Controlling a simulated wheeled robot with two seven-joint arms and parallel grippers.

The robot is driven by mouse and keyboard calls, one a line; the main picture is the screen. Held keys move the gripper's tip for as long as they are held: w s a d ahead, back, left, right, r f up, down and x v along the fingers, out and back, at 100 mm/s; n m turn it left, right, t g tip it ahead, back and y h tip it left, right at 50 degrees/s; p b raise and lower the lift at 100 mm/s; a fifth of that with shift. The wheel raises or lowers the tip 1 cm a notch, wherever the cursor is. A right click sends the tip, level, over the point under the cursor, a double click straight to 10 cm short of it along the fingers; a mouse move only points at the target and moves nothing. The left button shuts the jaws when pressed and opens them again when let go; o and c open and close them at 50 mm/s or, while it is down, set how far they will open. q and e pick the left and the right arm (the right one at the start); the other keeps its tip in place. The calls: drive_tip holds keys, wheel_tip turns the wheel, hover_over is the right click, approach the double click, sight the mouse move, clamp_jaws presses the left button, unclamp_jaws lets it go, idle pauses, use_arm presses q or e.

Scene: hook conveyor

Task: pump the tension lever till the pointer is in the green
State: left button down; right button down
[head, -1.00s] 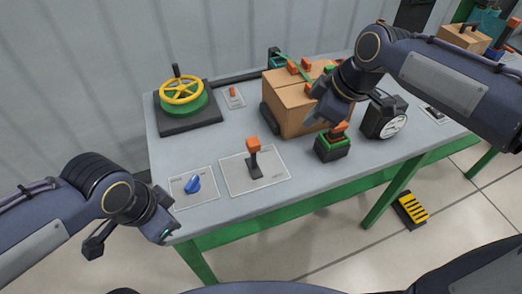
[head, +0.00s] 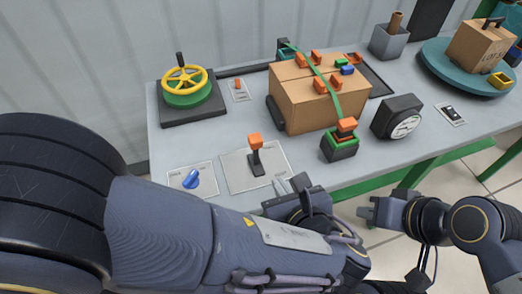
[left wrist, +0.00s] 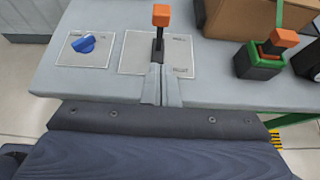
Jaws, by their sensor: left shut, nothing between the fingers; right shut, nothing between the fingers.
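The tension lever (head: 346,128), with an orange grip on a green and black base, stands at the table's front edge. It shows at the right in the left wrist view (left wrist: 285,38). Right of it, a black gauge (head: 381,117) has a white dial; its pointer and any green zone are too small to read. My left gripper (head: 283,188) is shut and empty at the table's front edge, left of the tension lever. In the left wrist view its fingers (left wrist: 161,72) overlap the plate of another lever. My right gripper (head: 366,212) is shut and empty in front of the table.
An orange-knobbed lever (head: 256,146) on a pale plate and a blue knob (head: 192,179) are at the front left. A cardboard box (head: 300,95) with a green strap stands behind the tension lever. A yellow handwheel (head: 185,80) and a turntable (head: 440,68) are farther back.

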use_arm(q)
drive_tip(key=shift+w, duration=0.1)
approach(257, 147)
wheel_tip(257, 147, down, 3)
drive_tip(key=w, duration=0.2)
drive_tip(key=shift+w+a+p, duration=0.25)
drive_tip(key=shift+w+a, duration=0.1)
drive_tip(key=shift+w, duration=0.2)
drive_tip(key=shift+w+a+p, duration=0.25)
drive_tip(key=shift+w+a, duration=0.1)
drive_tip(key=shift+w, duration=0.2)
drive_tip(key=shift+w+a+f, duration=0.1)
drive_tip(key=shift+w+a, duration=0.05)
drive_tip(key=shift+w, duration=0.4)
